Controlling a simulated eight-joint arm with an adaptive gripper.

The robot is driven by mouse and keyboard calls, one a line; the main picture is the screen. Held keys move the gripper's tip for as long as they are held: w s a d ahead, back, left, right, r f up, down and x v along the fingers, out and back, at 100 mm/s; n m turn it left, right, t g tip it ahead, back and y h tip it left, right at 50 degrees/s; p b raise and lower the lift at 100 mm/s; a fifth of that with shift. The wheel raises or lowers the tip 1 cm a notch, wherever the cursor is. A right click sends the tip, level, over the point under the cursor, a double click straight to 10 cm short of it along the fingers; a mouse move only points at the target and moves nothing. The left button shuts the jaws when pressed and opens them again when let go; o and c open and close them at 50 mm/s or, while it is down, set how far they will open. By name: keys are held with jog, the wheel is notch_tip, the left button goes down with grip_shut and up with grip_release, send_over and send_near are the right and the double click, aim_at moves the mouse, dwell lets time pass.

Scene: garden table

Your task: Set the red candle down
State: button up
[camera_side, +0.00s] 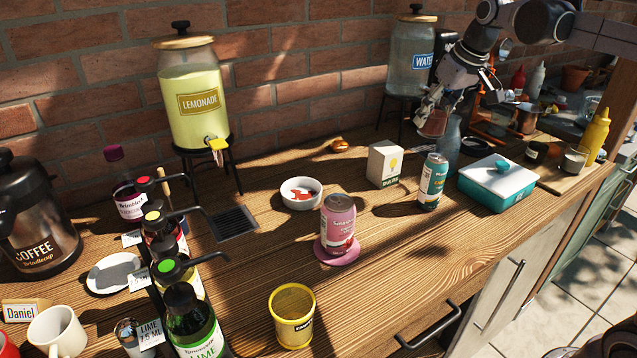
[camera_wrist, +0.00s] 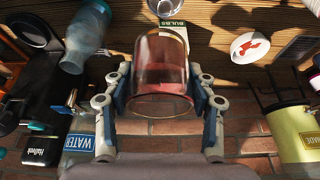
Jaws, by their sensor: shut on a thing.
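My gripper (camera_side: 440,106) is shut on the red candle (camera_side: 433,124), a reddish glass jar. It holds the candle up above the table, in front of the water dispenser and to the left of a blue-grey glass bottle (camera_side: 448,143). In the wrist view the candle (camera_wrist: 162,78) sits between the two fingers (camera_wrist: 163,98), clear of the wooden surface. The wooden table (camera_side: 400,275) lies below. Part of the candle's upper end is hidden by the fingers in the side view.
A white bulb box (camera_side: 384,164), a tall can (camera_side: 432,182) and a teal box with a white lid (camera_side: 496,184) stand near below. A pink can (camera_side: 338,223) stands on a pink coaster. A water dispenser (camera_side: 410,65) is behind. Bare wood lies at front right.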

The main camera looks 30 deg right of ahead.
jog(key=w+d+f, duration=0.4)
jog(key=w+d, duration=0.1)
jog(key=w, duration=0.3)
jog(key=w+d+f, duration=0.3)
jog(key=w+d, duration=0.1)
jog(key=w, duration=0.4)
jog(key=shift+w+d+f, duration=0.1)
jog(key=shift+d+f, duration=0.05)
jog(key=shift+f, duration=2.45)
jog(key=shift+w+d+f, duration=0.1)
jog(key=shift+f, duration=2.45)
jog(key=o, duration=1.6)
jog(key=shift+f, duration=0.15)
jog(key=shift+c, duration=0.2)
